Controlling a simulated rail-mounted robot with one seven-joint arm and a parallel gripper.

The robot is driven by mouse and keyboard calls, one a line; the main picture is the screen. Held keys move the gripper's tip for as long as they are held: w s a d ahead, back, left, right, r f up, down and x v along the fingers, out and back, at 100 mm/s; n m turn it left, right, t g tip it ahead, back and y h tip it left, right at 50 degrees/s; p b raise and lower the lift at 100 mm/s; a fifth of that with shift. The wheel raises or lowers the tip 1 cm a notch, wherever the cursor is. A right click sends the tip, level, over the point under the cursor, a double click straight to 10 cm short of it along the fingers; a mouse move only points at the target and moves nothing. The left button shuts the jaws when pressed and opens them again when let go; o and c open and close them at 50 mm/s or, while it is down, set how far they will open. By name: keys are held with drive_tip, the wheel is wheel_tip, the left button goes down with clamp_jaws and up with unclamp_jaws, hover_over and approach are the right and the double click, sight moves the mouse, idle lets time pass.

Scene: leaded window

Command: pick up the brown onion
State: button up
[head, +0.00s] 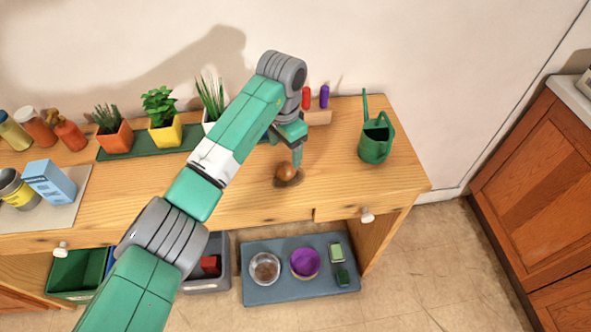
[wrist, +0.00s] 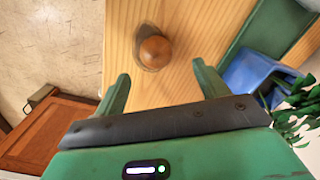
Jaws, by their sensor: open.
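The brown onion (head: 286,171) sits on the wooden table near its front edge, with a dark shadow around it. In the wrist view the onion (wrist: 155,52) lies beyond the fingertips, roughly in line with the gap between them. My gripper (head: 298,155) is just above and behind the onion in the head view, pointing down. In the wrist view my gripper (wrist: 160,72) has its two green fingers spread wide with nothing between them. The onion is apart from both fingers in that view.
A green watering can (head: 376,138) stands to the right on the wooden table (head: 240,200). Potted plants on a green tray (head: 143,151) stand at the back left. Red and purple items (head: 323,97) are behind the arm. Table surface around the onion is clear.

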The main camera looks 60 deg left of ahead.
sight(285, 164)
drive_tip(key=f+b, duration=0.1)
drive_tip(key=f, duration=0.3)
drive_tip(key=f+b, duration=0.1)
drive_tip(key=f, duration=0.2)
drive_tip(key=shift+s+d+b, duration=0.2)
drive_tip(key=shift+d+b, duration=0.1)
drive_tip(key=shift+r, duration=0.1)
drive_tip(key=c, duration=1.1)
